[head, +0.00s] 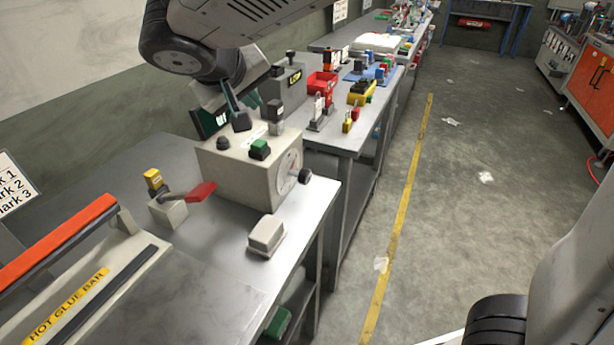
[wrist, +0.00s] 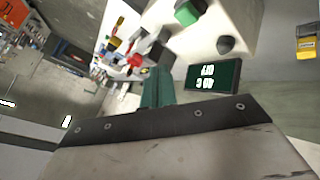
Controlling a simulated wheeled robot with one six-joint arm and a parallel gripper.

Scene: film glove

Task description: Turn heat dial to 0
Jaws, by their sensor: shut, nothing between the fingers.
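A beige box (head: 240,170) stands on the grey bench. Its right side carries a round pale dial face (head: 289,171), with a black knob (head: 305,177) at its edge. I cannot read its marks or setting. On top are a green button (head: 260,149) and a small black knob (head: 223,143); in the wrist view the box (wrist: 228,18), green button (wrist: 187,12) and black knob (wrist: 226,45) show at the top. My gripper (head: 240,118) is shut and empty above the box's back part, apart from the dial. Its teal fingers show in the wrist view (wrist: 155,88).
A dark green display (head: 208,121) stands behind the box. A red-handled lever (head: 200,192) and a beige block (head: 267,235) are in front. An orange-handled glue bar (head: 60,245) lies at the left. The floor (head: 450,220) at right is open.

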